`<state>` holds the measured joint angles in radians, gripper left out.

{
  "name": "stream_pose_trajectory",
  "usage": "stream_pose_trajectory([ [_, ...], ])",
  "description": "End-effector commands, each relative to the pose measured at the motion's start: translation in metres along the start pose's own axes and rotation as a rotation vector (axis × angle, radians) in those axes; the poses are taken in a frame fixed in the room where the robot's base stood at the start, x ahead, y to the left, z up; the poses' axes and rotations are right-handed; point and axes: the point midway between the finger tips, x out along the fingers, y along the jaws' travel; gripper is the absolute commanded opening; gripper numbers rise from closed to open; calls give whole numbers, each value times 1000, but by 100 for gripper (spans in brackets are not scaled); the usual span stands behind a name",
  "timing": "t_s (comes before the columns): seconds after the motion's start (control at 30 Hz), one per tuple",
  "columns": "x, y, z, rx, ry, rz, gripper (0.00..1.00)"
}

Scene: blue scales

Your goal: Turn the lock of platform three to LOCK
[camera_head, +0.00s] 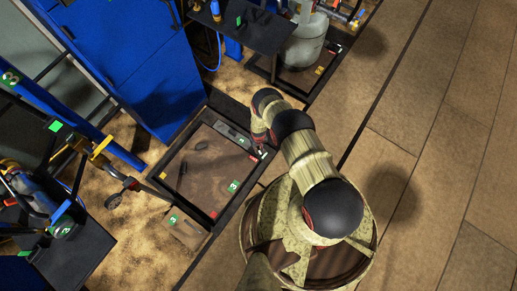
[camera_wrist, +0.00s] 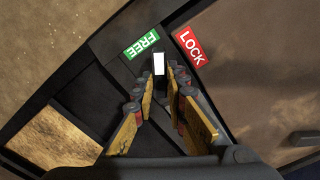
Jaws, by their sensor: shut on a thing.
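Platform three (camera_head: 215,205) is a dark-framed floor plate with green "3" tags, in the middle of the head view. In the wrist view its corner carries a green FREE label (camera_wrist: 141,44) and a red LOCK label (camera_wrist: 189,47). The lock lever (camera_wrist: 159,63) shows a white end between the two labels, a little nearer FREE. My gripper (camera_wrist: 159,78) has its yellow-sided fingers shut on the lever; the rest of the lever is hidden. In the head view my gripper (camera_head: 262,147) is at the platform's right corner, partly covered by my arm.
A blue cabinet (camera_head: 125,60) stands behind the platform. A similar platform with a grey bucket (camera_head: 304,45) is beyond it, beside a dark table (camera_head: 240,27). Dark equipment (camera_head: 75,245) stands at the lower left. The tiled floor (camera_head: 440,130) at the right is clear.

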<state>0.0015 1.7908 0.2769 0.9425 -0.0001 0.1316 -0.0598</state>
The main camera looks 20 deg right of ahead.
Motion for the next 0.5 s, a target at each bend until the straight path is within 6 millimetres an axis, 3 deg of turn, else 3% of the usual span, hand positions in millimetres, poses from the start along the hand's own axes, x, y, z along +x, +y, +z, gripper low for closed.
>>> stream_pose_trajectory([
  [0.5,0,0,0,489,1,0,0],
])
